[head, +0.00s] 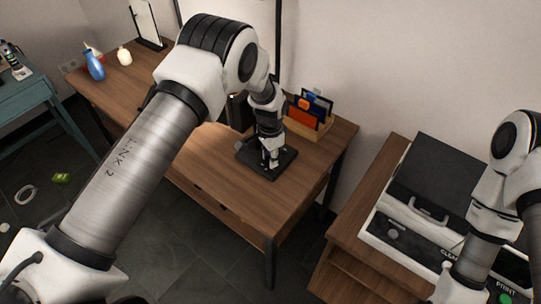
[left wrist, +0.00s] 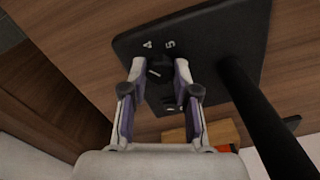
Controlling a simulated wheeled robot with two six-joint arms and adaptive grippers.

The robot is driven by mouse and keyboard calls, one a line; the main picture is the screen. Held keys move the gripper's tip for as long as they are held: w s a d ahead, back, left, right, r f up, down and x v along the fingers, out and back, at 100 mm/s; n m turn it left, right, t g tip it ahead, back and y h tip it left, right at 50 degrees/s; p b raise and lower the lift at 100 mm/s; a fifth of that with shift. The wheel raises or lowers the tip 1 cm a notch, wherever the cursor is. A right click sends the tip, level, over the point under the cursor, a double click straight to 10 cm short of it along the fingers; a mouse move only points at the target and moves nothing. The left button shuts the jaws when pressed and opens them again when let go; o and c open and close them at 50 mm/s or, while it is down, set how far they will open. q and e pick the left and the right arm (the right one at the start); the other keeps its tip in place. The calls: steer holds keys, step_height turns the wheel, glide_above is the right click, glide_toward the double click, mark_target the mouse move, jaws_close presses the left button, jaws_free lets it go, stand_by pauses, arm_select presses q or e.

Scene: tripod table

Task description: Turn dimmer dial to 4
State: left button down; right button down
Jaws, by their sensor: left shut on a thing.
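The dimmer dial (left wrist: 159,67) is a small dark knob with a white mark, on the black lamp base (left wrist: 205,40). The white numerals 4 and 5 are printed beside the dial; I cannot tell exactly which number the mark points to. The base (head: 283,168) also shows in the head view, on the wooden desk. My left gripper (left wrist: 160,70) is shut on the dial, with one finger on each side. In the head view my left gripper (head: 270,157) reaches down onto the base and hides the dial. My right arm shows at the right, but its gripper is out of view.
The dark lamp pole (left wrist: 260,115) rises from the base close to my left gripper. A wooden organizer (head: 308,127) stands behind the base. A blue bottle (head: 94,65) is at the desk's far left. A grey-white machine (head: 437,190) sits on a cabinet at right.

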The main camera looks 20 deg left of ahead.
arm_select(q)
steer(key=shift+s+f+m, duration=0.1)
steer(key=shift+s+m, duration=0.05)
steer(key=shift+m, duration=0.6)
steer(key=shift+s+f+m, duration=0.1)
steer(key=shift+m, duration=0.65)
steer(key=c, duration=0.9)
jaws_free()
steer(key=shift+o, duration=0.2)
steer(key=shift+w+a+r, duration=0.1)
steer(key=shift+w, duration=0.05)
steer(key=shift+r, duration=0.2)
step_height(320, 180, up, 12)
steer(key=shift+f, duration=0.2)
